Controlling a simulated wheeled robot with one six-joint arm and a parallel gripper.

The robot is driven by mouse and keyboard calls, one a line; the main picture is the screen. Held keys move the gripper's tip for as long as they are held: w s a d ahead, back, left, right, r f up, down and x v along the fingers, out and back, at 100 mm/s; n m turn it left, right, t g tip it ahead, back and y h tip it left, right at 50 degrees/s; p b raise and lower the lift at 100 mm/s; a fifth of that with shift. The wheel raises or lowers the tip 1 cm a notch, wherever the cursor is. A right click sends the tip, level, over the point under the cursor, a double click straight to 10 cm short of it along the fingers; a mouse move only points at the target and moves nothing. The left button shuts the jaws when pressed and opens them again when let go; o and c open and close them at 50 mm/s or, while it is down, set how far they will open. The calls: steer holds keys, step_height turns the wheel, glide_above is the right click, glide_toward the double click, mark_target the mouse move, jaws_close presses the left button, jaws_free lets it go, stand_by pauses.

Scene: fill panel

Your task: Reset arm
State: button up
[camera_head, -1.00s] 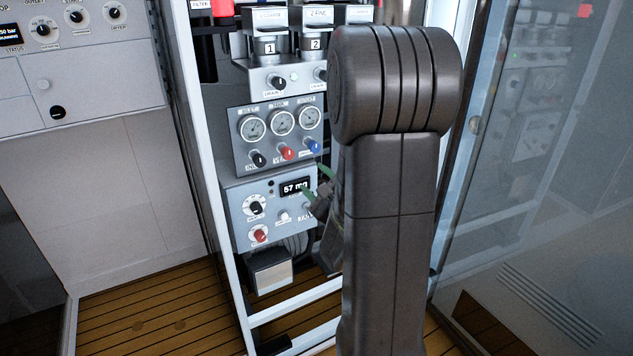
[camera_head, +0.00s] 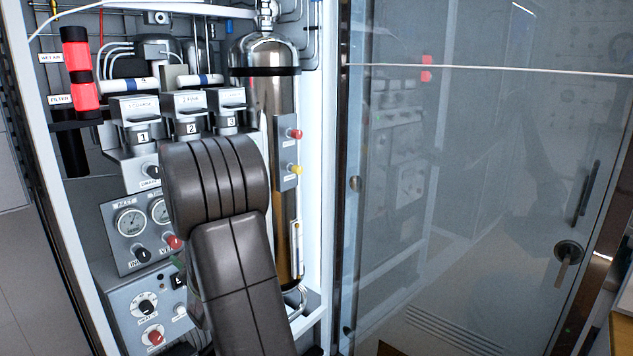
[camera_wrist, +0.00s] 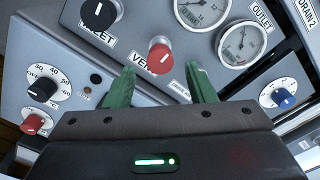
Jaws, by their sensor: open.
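My gripper (camera_wrist: 159,72) shows two green fingers spread apart in the wrist view, with nothing between them. The fingers point at the grey panel (camera_wrist: 68,45); a red knob (camera_wrist: 160,57) on the panel appears between and just beyond the tips. I cannot tell whether the fingers touch the panel. In the head view my dark arm stands in front of the panel and hides nearly all of the gripper.
The wrist view shows a black inlet knob (camera_wrist: 99,13), an outlet gauge (camera_wrist: 241,43) and a blue knob (camera_wrist: 284,98). In the head view, a steel cylinder (camera_head: 265,105) stands behind my arm, and a glass door (camera_head: 470,190) lies right of the frame.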

mark_target(177, 244)
steer(key=x, duration=0.3)
steer(key=shift+w+a, duration=0.15)
stand_by(0.3)
steer(key=v, duration=1.4)
steer(key=x, duration=1.3)
steer(key=shift+w+a, duration=0.2)
steer(key=shift+a, duration=0.1)
steer(key=n+p, duration=0.2)
steer(key=n, duration=0.5)
steer(key=n+p, duration=0.1)
steer(key=n, duration=0.6)
steer(key=n+p, duration=0.2)
steer(key=n, duration=0.4)
steer(key=shift+r+n+p, duration=0.35)
steer(key=shift+n, duration=0.05)
